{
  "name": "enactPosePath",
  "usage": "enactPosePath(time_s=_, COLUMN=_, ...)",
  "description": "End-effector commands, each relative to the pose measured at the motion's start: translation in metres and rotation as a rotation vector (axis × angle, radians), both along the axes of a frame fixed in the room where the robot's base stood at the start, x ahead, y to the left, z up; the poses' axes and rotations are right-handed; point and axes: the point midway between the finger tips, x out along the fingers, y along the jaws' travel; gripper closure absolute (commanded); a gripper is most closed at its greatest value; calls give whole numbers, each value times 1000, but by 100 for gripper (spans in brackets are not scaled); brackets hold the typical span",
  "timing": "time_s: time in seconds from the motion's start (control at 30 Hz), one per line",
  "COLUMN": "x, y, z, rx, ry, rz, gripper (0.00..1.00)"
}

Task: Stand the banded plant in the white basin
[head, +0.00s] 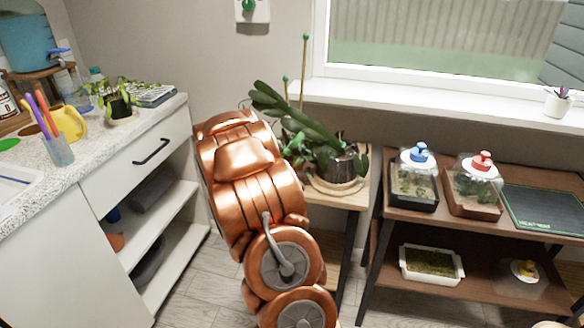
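A large plant with thick green drooping stems (305,118) stands in a dark, streaked pot (345,165) on a small wooden table, partly behind my copper arm. A smaller trailing plant (118,105) stands in a dark pot on the left counter. I cannot tell for sure which is the banded plant. A white basin-like shape (14,188) shows at the left edge of the counter, cut off by the frame. My gripper is not visible; my arm fills the middle of the view.
A jar of pens (57,150) and a yellow watering can (70,122) stand on the counter (120,145). The brown shelf (460,222) at right holds two clear-domed planters, a dark mat (543,209) and, below, a white tray (402,262) of greenery. Some floor shows between the furniture.

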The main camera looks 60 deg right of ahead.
Motion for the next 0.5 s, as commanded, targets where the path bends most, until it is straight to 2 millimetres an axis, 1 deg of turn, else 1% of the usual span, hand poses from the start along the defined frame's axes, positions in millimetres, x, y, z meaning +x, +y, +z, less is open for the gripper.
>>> enactPosePath(time_s=0.27, x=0, y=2, z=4, rx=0, ry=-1, rz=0, gripper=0)
enactPosePath(time_s=0.37, x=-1, y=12, z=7, rx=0, ry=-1, rz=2, gripper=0)
enactPosePath(time_s=0.5, x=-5, y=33, z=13, rx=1, ry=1, rz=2, gripper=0)
